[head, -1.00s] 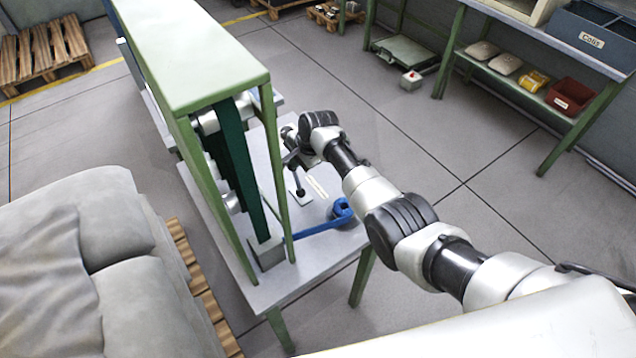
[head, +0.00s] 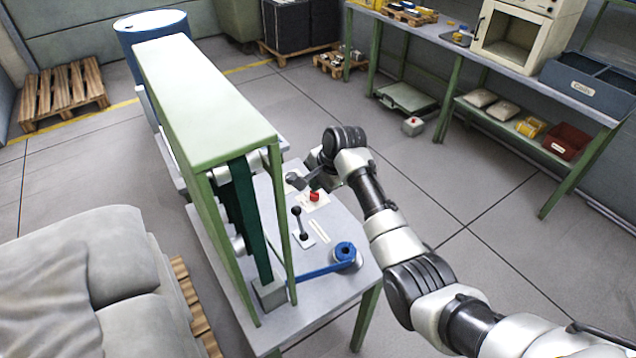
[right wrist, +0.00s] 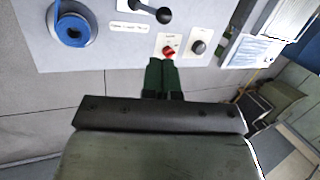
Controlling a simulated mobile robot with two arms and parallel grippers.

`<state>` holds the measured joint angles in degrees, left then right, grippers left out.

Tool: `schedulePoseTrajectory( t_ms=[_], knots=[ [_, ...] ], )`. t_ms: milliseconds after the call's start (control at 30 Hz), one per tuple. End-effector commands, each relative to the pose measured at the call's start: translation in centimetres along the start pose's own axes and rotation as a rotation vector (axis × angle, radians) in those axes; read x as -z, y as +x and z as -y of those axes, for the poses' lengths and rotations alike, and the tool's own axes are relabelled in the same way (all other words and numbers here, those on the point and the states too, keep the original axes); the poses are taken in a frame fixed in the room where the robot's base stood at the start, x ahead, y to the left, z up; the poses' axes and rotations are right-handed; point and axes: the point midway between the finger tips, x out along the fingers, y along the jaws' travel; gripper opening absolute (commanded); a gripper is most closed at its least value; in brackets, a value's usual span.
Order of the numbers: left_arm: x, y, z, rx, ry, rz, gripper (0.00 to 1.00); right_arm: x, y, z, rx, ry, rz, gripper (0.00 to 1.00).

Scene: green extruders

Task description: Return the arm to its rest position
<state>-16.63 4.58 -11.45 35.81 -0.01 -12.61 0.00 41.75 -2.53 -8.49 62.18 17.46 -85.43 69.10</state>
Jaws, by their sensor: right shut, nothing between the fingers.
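My right arm (head: 372,190) reaches in from the lower right to the green-framed machine (head: 205,75). My right gripper (head: 298,182) is over the far part of the machine's grey table, near the red button (head: 314,197). In the right wrist view its fingers (right wrist: 161,66) are together and empty, and their tips appear just below the red button (right wrist: 169,51). I cannot tell whether they touch the panel. The black-knobbed lever (head: 299,224) stands apart from the gripper and also shows in the right wrist view (right wrist: 150,11). My left gripper is out of view.
A blue spool (head: 345,252) with a blue strip sits at the table's near end. A dark knob (right wrist: 198,46) is beside the red button. Grey sacks (head: 60,270) lie at the left. A green workbench (head: 455,45) stands at the back right, with clear floor between.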

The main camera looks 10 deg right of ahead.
Motion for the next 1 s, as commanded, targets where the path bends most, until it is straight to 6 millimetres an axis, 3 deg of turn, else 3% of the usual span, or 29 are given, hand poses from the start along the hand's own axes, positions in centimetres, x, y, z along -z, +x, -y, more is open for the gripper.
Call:
schedulePoseTrajectory(
  t_ms=[567,667,767,867,1000],
  knots=[
    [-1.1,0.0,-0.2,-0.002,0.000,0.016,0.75,0.0,0.1,-0.5,-0.002,-0.010,-0.002,0.00],
    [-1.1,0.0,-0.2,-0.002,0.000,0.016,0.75,-0.3,1.0,-2.7,-0.010,-0.066,-0.012,0.00],
    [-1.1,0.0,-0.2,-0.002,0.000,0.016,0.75,-1.0,2.1,-7.0,-0.024,-0.178,-0.032,0.00],
    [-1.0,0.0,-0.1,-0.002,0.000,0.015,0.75,-2.1,2.7,-12.5,-0.046,-0.333,-0.061,0.00],
    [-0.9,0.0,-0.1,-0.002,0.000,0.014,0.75,-4.4,1.8,-20.2,-0.087,-0.558,-0.098,0.00]
  ],
)
